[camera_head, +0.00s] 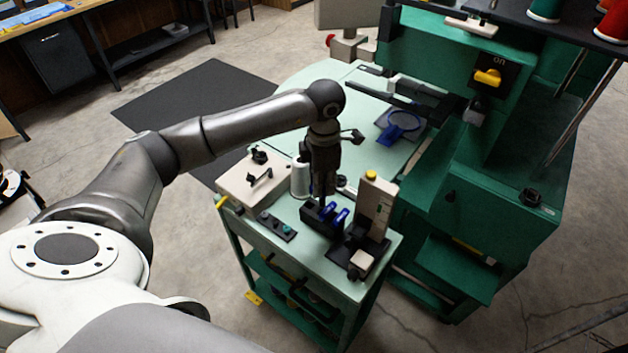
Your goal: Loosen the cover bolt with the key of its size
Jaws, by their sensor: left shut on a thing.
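A black rack (318,222) stands on the pale green top of a small cart. Blue-handled keys (341,215) stand in it side by side. My left gripper (322,197) points straight down over the rack's left part. It is shut on a key there, mostly hidden by the fingers; its size cannot be read. A dark bolt-like head (531,198) sits on the top corner of the green machine's lower housing at right; it may be the cover bolt. The gripper is well to the left of it. My right gripper is not in view.
On the cart (376,262) are a beige box (256,181) with a black handle, a white spool (300,178) and a beige upright device (375,205) close right of the rack. The green machine (440,170) stands behind and right, with a blue hoop (402,126) on its table.

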